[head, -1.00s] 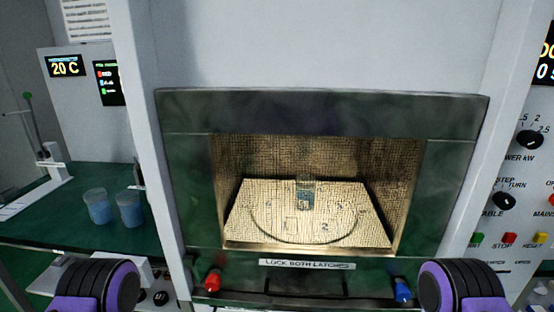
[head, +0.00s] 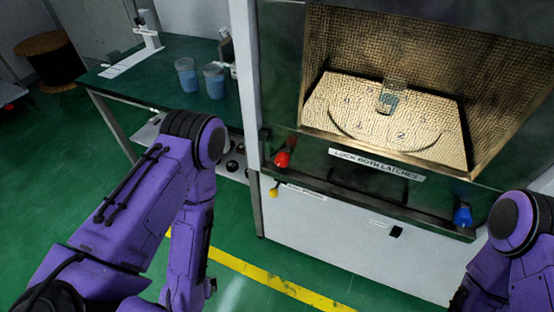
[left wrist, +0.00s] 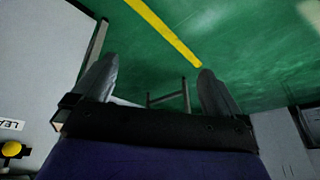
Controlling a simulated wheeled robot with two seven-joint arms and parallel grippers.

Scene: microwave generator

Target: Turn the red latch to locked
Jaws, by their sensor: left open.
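The red latch (head: 283,158) is a red-knobbed handle on the dark front ledge of the microwave chamber, at its left end. Its knob sticks out below the left side of the opening, and I cannot tell its exact turn. My left arm hangs to the left of it, with its hand low near the bottom edge of the head view. In the left wrist view my left gripper (left wrist: 155,85) is open and empty, its two fingers apart over the green floor. The red latch is not in that view. My right gripper is outside the frames; only part of its arm shows.
A blue latch (head: 462,215) sits at the ledge's right end, with a "LOCK BOTH LATCHES" label (head: 376,164) between. A yellow knob (head: 273,190) is below the red latch. A beaker (head: 388,98) stands inside the chamber. A green bench (head: 150,85) with two blue-filled cups is at left.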

